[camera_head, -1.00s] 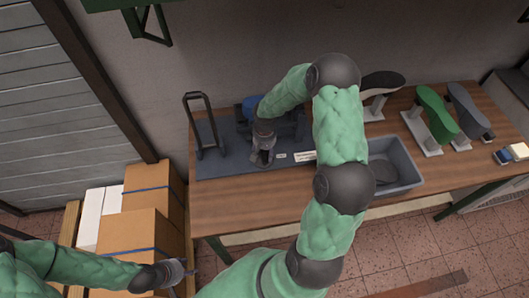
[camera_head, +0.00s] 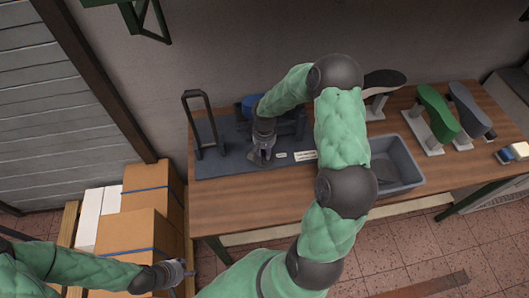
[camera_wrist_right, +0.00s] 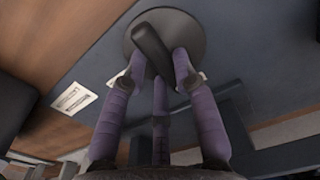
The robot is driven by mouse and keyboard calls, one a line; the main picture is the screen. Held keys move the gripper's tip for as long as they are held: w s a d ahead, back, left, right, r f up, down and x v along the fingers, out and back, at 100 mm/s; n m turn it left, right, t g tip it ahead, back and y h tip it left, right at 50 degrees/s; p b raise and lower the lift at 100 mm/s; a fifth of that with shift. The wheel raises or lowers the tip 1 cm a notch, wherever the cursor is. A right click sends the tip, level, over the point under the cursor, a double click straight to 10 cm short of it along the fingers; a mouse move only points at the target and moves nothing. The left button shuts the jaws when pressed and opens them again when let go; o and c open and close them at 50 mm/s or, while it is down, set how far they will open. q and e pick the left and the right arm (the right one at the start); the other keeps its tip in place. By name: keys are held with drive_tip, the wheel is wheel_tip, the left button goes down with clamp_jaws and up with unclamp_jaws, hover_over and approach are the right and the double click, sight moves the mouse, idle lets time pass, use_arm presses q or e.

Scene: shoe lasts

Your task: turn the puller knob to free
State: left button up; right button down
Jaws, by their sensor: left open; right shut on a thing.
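The puller knob (camera_wrist_right: 152,48) shows in the right wrist view as a dark bar on a round grey disc (camera_wrist_right: 190,28). My right gripper (camera_wrist_right: 160,72) has its purple fingers closed around the bar. In the head view my right gripper (camera_head: 262,154) is over the dark blue-grey base plate (camera_head: 225,162), and it hides the knob there. The puller, with a blue part (camera_head: 250,104) and an upright black frame (camera_head: 200,120), stands on this plate. My left gripper (camera_head: 180,272) is open and empty, low at the left beside the boxes.
White labels (camera_head: 305,155) lie on the plate right of the knob. A grey bin (camera_head: 410,165) stands on the wooden table (camera_head: 250,205). A green last (camera_head: 437,112) and other lasts stand to the right. Cardboard boxes (camera_head: 140,235) are stacked at the left.

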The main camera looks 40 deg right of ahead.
drive_tip(key=m+b, duration=0.3)
drive_tip(key=shift+f, duration=0.25)
drive_tip(key=m+b, duration=0.1)
drive_tip(key=m, duration=0.1)
drive_tip(key=m+b, duration=0.2)
drive_tip(key=m, duration=0.1)
drive_tip(key=shift+s+a+b, duration=0.15)
drive_tip(key=shift+a+b, duration=0.05)
drive_tip(key=shift+b, duration=0.1)
drive_tip(key=m+b, duration=0.2)
drive_tip(key=m, duration=0.2)
drive_tip(key=shift+a+r, duration=0.1)
drive_tip(key=shift+a+r+m+b, duration=0.1)
drive_tip(key=shift+m+b, duration=0.8)
drive_tip(key=shift+m, duration=1.5)
drive_tip(key=c, duration=1)
unclamp_jaws()
drive_tip(key=shift+o, duration=0.2)
drive_tip(key=shift+r, duration=0.1)
